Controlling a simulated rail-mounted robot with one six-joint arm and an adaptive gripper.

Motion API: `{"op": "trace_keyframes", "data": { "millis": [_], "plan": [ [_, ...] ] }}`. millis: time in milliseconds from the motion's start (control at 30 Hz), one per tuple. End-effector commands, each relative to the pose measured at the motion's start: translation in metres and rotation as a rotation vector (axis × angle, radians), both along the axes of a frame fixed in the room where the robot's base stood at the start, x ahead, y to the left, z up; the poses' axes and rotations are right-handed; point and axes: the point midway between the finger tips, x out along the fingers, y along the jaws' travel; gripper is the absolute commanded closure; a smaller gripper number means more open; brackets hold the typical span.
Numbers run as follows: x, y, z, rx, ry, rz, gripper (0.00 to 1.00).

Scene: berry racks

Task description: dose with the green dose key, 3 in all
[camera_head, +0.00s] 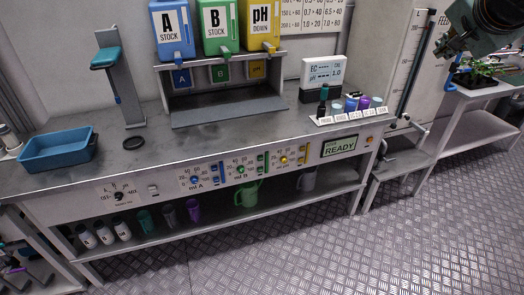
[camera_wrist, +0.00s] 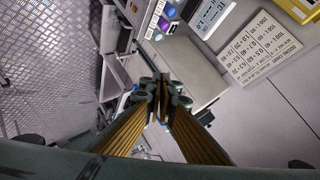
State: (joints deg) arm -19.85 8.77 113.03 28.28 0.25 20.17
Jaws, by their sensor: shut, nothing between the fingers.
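The front panel of the bench has a green dial (camera_head: 240,169) for B, with a small green key (camera_head: 262,161) to its right. The fine shape of the key is too small to tell. A green-lit display (camera_head: 339,146) on the same panel reads READY. My gripper (camera_wrist: 160,98) is shut and empty in the wrist view, its fingertips together. In the head view my arm's end is at the top right, far from the green key. The green key cannot be made out in the wrist view.
Blue A, green B (camera_head: 218,24) and yellow pH tanks stand on a rack (camera_head: 225,109). A blue tub (camera_head: 57,150) sits at the left. A meter (camera_head: 321,73) and a row of small bottles stand at the right. Jugs and cups are on the lower shelf. The floor in front is clear.

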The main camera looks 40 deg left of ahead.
Motion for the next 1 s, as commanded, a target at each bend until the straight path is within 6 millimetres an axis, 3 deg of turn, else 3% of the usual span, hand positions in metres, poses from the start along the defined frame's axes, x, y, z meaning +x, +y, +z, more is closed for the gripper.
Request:
{"op": "trace_keyframes", "data": {
  "millis": [400, 1000],
  "plan": [
    [0.041, 0.056, -0.043, 0.034, -0.034, -0.028, 1.00],
    [0.076, 0.135, -0.118, 0.061, -0.087, -0.067, 1.00]
  ]
}}
